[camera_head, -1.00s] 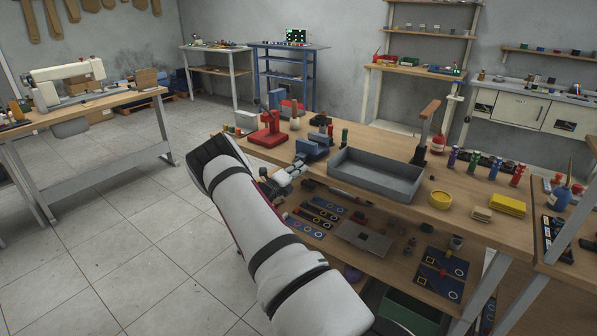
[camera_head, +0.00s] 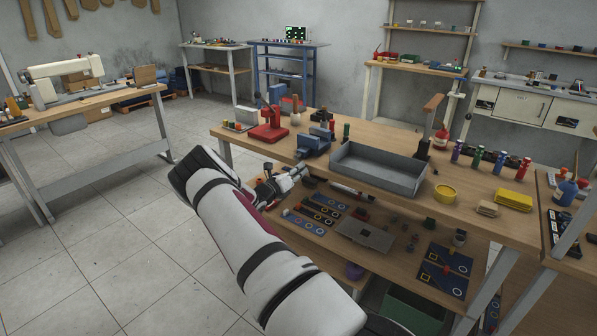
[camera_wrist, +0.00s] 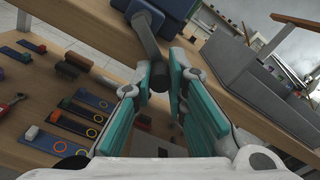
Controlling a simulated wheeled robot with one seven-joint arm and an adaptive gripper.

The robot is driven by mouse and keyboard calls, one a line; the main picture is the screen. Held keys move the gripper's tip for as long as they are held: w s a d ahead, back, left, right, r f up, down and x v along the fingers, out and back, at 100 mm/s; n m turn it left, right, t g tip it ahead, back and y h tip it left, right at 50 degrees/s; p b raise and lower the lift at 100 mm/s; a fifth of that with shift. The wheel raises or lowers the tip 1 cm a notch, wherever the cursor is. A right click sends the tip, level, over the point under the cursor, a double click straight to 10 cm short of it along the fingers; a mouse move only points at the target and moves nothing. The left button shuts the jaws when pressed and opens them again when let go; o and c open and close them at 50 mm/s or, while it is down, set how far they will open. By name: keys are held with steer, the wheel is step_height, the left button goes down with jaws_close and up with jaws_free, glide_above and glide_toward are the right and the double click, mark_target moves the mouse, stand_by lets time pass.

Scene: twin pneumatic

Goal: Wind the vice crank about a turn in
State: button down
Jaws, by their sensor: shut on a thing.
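The blue vice (camera_head: 314,143) stands at the front edge of the wooden workbench, left of the grey tray. In the wrist view, part of its blue body (camera_wrist: 175,8) shows at the top. The grey crank arm (camera_wrist: 147,38) runs down from a round hub at the vice to between my fingers. My gripper (camera_wrist: 166,76), with teal pads, is shut on the crank at its lower end. In the head view my gripper (camera_head: 294,178) is small, in front of the bench edge and below the vice.
The grey tray (camera_head: 378,164) stands right of the vice. A red press (camera_head: 270,126) stands to its left. The lower shelf below my gripper holds dark blue strips (camera_head: 320,214) and other small parts. The floor left of the bench is clear.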

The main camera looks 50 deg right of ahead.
steer(key=w+m+b, duration=0.1)
steer(key=w+m, duration=0.1)
steer(key=m, duration=0.3)
steer(key=w+m, duration=0.2)
steer(key=m, duration=0.4)
steer(key=w+f+m+b, duration=0.1)
steer(key=w+m, duration=0.1)
steer(key=m, duration=0.4)
steer(key=shift+w+a+b, duration=0.15)
steer(key=shift+a+b, duration=0.15)
steer(key=m, duration=0.3)
steer(key=shift+w+r, duration=0.3)
steer(key=shift+w, duration=0.1)
steer(key=m, duration=0.1)
steer(key=r+m, duration=0.1)
steer(key=m, duration=0.1)
steer(key=shift+w+r+m, duration=0.1)
steer(key=shift+w+m, duration=0.2)
steer(key=shift+w, duration=0.05)
steer(key=shift+w+r+m+p, duration=0.1)
steer(key=shift+r+m+p, duration=0.2)
steer(key=shift+m, duration=0.5)
steer(key=shift+w+r+m+p, duration=0.15)
steer(key=shift+r+m, duration=0.1)
steer(key=shift+m, duration=0.55)
steer(key=c, duration=1.6)
jaws_free()
steer(key=shift+s, duration=0.1)
